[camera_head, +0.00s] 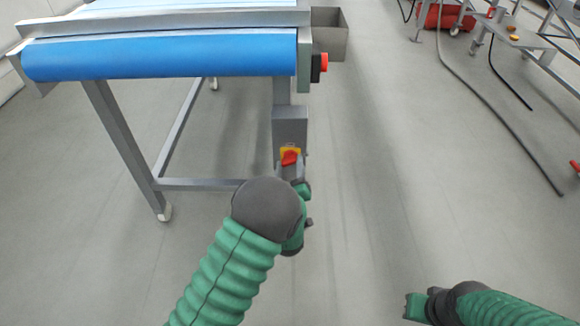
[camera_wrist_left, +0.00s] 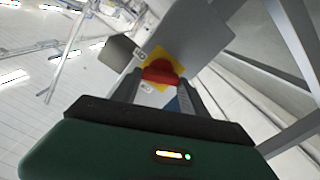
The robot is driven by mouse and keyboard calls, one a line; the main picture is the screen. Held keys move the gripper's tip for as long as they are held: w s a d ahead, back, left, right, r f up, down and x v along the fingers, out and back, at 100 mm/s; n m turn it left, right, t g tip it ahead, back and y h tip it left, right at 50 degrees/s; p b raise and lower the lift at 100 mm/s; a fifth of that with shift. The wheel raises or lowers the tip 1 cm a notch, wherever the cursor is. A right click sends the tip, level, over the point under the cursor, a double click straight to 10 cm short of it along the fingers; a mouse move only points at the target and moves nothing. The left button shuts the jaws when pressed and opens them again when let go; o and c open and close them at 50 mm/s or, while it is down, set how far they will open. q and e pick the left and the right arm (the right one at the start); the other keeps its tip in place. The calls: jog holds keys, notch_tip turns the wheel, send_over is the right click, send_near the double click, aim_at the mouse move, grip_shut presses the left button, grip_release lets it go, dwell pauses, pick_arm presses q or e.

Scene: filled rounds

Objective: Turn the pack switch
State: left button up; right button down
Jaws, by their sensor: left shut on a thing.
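The pack switch (camera_head: 290,157) is a red knob on a yellow plate, on the front of a grey box (camera_head: 290,127) fixed to the conveyor's leg. In the left wrist view the red knob (camera_wrist_left: 160,72) lies between my two fingers, with the yellow plate (camera_wrist_left: 157,54) behind it. My left gripper (camera_head: 291,170) is shut on the knob, and it also shows in the left wrist view (camera_wrist_left: 163,82). The knob's exact angle is hard to tell. My right gripper (camera_head: 414,305) is low at the right, far from the switch; its jaws are unclear.
The conveyor with a blue belt (camera_head: 160,56) stands above and left of the switch. A red button (camera_head: 323,62) and a grey metal bin (camera_head: 330,42) are on its right end. Cables (camera_head: 490,105) lie on the floor at right. The middle floor is clear.

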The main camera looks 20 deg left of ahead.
pick_arm(q)
jog(key=shift+f+n, duration=0.1)
jog(key=shift+n, duration=0.2)
jog(key=o, duration=1.4)
jog(key=shift+s, duration=0.1)
jog(key=shift+s+d, duration=0.15)
jog(key=shift+s, duration=0.15)
jog(key=p+v, duration=0.6)
jog(key=v, duration=1)
